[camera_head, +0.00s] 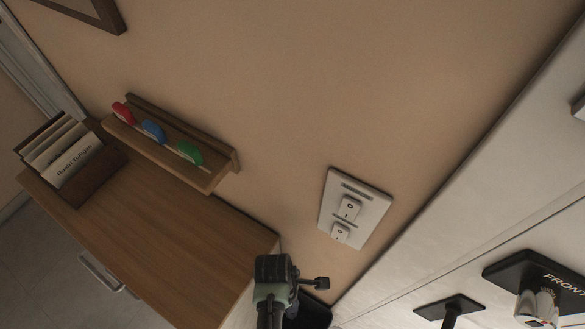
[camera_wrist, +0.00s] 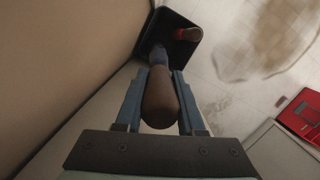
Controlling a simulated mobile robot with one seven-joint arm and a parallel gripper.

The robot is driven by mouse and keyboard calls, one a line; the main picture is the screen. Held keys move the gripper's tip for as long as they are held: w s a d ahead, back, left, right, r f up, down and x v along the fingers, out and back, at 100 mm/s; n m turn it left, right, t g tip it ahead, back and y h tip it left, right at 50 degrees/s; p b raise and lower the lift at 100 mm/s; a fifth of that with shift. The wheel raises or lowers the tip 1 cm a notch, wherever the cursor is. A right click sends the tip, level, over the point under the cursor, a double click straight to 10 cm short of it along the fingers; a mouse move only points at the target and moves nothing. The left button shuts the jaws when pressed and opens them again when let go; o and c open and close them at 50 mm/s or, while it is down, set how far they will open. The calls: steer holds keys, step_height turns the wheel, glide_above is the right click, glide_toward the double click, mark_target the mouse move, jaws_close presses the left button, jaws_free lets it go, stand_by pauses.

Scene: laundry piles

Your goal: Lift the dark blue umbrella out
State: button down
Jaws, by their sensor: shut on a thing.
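In the wrist view, my gripper (camera_wrist: 160,78) is shut on the brown handle (camera_wrist: 160,102) of an umbrella, one blue finger on each side. The umbrella's dark blue folded part (camera_wrist: 159,57) lies beyond the fingertips, pointing down toward a black square stand (camera_wrist: 147,38). I cannot tell whether its far end is inside the stand. In the head view, my wrist shows at the bottom centre, beside a black container (camera_head: 312,314) that is partly cut off. The umbrella is not discernible there.
A second item with a reddish handle (camera_wrist: 189,34) stands in the stand. The wall runs close on the left. A red object (camera_wrist: 301,114) lies at right. In the head view, a wooden cabinet (camera_head: 150,235) is left of my wrist, with a switch plate (camera_head: 355,207) on the wall.

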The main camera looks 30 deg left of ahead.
step_height(320, 180, up, 23)
steer(key=p, duration=2.1)
